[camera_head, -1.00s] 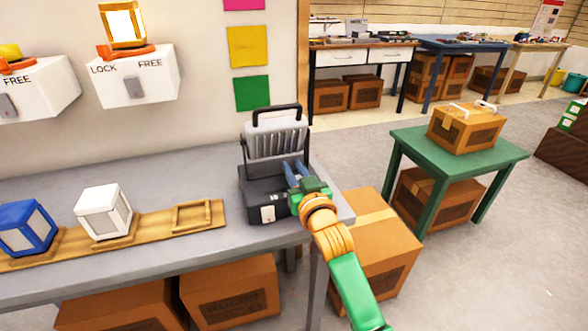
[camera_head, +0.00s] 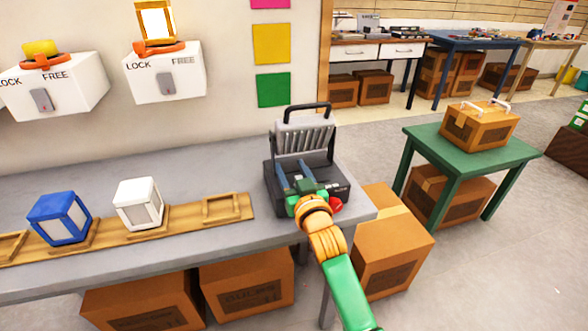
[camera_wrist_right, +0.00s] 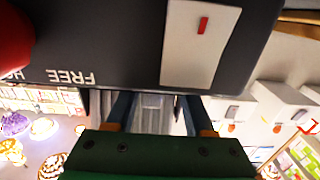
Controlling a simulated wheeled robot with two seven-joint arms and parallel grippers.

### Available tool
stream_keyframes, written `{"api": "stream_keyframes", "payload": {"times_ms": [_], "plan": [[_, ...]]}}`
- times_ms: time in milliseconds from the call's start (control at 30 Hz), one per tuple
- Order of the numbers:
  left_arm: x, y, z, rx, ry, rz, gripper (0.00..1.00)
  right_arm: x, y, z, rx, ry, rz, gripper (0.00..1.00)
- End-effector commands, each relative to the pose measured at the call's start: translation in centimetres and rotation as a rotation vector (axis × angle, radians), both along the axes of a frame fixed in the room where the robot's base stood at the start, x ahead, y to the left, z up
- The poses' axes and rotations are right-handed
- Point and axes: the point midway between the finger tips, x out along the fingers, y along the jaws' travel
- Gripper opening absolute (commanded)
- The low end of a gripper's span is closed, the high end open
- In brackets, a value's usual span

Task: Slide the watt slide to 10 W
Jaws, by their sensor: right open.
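A dark device (camera_head: 340,180) with a ribbed grey upper part (camera_head: 303,137) and a black handle stands at the bench's right end. My right gripper (camera_head: 293,176) is at its front, jaws open, with blue fingers against the dark body in the picture; contact cannot be told. In the right wrist view, the fingers (camera_wrist_right: 156,112) are apart with nothing held between them. The device's dark face (camera_wrist_right: 110,40) fills the top there, with a pale plate (camera_wrist_right: 200,50) bearing a small red mark and upside-down "FREE" lettering. No watt scale is readable. My left gripper is out of view.
A red knob (camera_head: 335,205) sits beside the gripper on the device's front right. A white lantern (camera_head: 138,204) and blue lantern (camera_head: 59,218) stand on a wooden strip left of it. White LOCK/FREE boxes (camera_head: 165,75) hang on the wall. Cartons (camera_head: 390,240) stand below.

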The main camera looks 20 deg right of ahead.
Motion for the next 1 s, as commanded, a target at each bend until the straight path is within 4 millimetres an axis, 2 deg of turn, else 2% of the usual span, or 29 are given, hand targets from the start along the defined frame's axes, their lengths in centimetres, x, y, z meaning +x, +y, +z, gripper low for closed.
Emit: {"api": "stream_keyframes", "payload": {"times_ms": [333, 700, 833, 1000], "plan": [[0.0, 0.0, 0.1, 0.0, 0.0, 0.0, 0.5, -0.3, -0.1, 0.0, -0.001, 0.0, -0.002, 0.53], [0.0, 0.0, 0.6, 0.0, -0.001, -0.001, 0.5, -5.9, -0.3, -0.1, -0.001, 0.002, 0.0, 0.53], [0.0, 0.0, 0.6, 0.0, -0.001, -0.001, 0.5, -6.9, -0.3, 0.0, -0.001, 0.0, 0.0, 0.53], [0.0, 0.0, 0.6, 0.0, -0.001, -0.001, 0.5, -7.1, -0.3, 0.0, -0.001, 0.0, 0.0, 0.53]]}}
